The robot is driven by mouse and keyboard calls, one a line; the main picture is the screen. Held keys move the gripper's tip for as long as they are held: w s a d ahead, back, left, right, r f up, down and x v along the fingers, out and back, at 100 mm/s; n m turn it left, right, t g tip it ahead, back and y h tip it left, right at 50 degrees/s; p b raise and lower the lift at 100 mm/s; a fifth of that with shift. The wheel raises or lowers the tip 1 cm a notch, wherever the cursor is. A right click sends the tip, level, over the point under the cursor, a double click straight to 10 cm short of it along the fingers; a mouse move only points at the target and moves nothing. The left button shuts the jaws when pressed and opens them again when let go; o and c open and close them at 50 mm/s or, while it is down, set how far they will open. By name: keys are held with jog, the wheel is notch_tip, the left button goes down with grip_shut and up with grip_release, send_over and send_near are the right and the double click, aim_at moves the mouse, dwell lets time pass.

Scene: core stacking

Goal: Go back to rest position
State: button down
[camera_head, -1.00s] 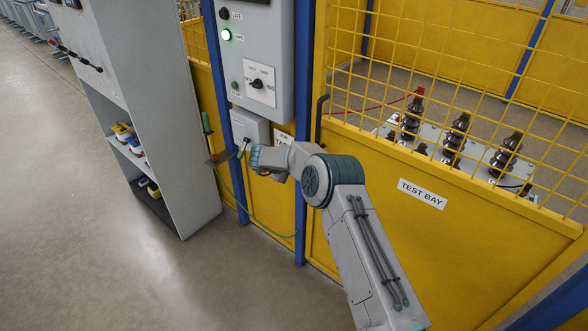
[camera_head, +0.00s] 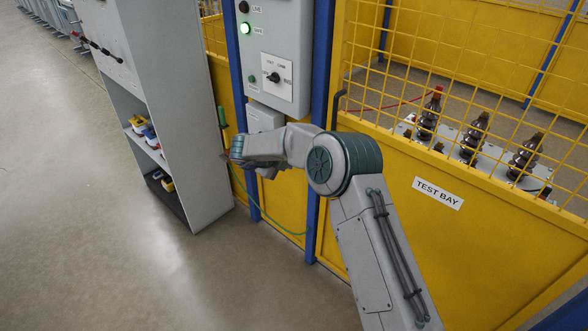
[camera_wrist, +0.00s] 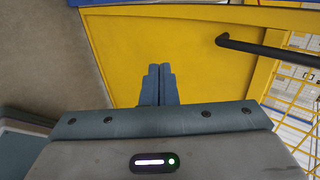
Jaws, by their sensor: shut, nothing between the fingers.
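My gripper shows in the wrist view (camera_wrist: 159,80) as two blue-grey fingers pressed together with nothing between them. They are in front of a yellow panel (camera_wrist: 112,52). In the head view my arm rises from the lower right and bends left at the round joint, across the front of the control cabinet's lower part. Its wrist end is near a green-handled item (camera_head: 222,116), but I cannot tell whether they touch. My fingertips are not clear in that view.
A grey cabinet (camera_head: 271,60) with a lit green lamp is behind my arm. The yellow TEST BAY fence (camera_head: 400,225) stands right, with dark insulators (camera_head: 474,135) behind its mesh. A grey shelf unit (camera_head: 185,120) stands left. A black handle (camera_wrist: 265,47) is near my gripper. Floor at left is clear.

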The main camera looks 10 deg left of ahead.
jog(key=w+d+r+n+t+y, duration=0.1)
jog(key=w+r+n+t+y, duration=0.15)
jog(key=r, duration=0.55)
jog(key=w+d+r+n+t+y, duration=0.1)
jog(key=d+r+n+t+y, duration=0.2)
jog(key=r, duration=0.6)
jog(key=s+d+r+n+y, duration=0.3)
jog(key=s+r+n+y, duration=0.1)
jog(key=s+r+n, duration=0.4)
jog(key=s+d+f+n+g+h, duration=0.1)
jog(key=s+d+f+n+g, duration=0.2)
jog(key=s+d, duration=0.5)
jog(key=s+d+f+n+g+h, duration=0.2)
jog(key=s+d, duration=0.6)
jog(key=s, duration=0.7)
jog(key=s+d+f+n+g+h, duration=0.1)
jog(key=s+d+f+n+g, duration=0.2)
jog(key=s+d+n+g, duration=0.2)
jog(key=s+d+n, duration=0.1)
jog(key=s+d, duration=0.2)
jog(key=s, duration=0.4)
jog(key=shift+s+d+f, duration=0.15)
jog(key=shift+d+f, duration=0.15)
jog(key=shift+f, duration=0.05)
